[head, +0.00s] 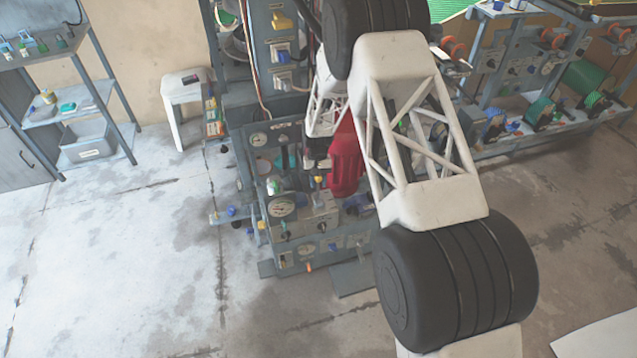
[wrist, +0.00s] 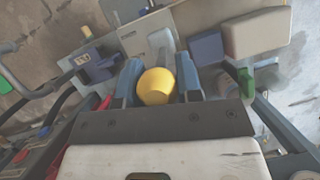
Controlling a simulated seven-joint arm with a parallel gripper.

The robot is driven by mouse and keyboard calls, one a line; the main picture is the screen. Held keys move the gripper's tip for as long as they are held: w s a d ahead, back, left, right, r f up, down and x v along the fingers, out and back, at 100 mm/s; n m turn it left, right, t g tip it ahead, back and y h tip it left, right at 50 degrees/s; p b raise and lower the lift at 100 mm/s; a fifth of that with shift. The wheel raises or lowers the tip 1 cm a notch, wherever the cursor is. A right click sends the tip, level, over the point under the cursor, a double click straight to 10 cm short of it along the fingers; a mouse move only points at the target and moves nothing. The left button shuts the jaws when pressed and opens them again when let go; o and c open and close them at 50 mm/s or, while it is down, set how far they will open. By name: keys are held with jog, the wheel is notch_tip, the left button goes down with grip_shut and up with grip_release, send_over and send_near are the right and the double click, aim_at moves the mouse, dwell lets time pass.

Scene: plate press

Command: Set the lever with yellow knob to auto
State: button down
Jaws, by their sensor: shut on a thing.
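The yellow knob (wrist: 156,86) of the lever is between the two blue fingers of my gripper (wrist: 158,80) in the wrist view. The fingers are shut on it, one on each side. A grey plate (wrist: 150,38) lies beyond the knob; the lever's shaft is mostly hidden, and no auto marking can be read. In the head view the press panel (head: 283,235) stands near the middle, and a small yellow spot beside my red wrist part may be the knob. My arm hides much of the panel's right side there.
In the wrist view a blue block (wrist: 207,48) and a beige box (wrist: 257,33) sit close to the right of the fingers. In the head view a gauge (head: 281,206) sits on the panel; open floor lies left.

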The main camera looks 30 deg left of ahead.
jog(key=shift+a, duration=0.1)
jog(key=c, duration=0.9)
grip_release()
jog(key=shift+r, duration=0.15)
jog(key=shift+v, duration=3.8)
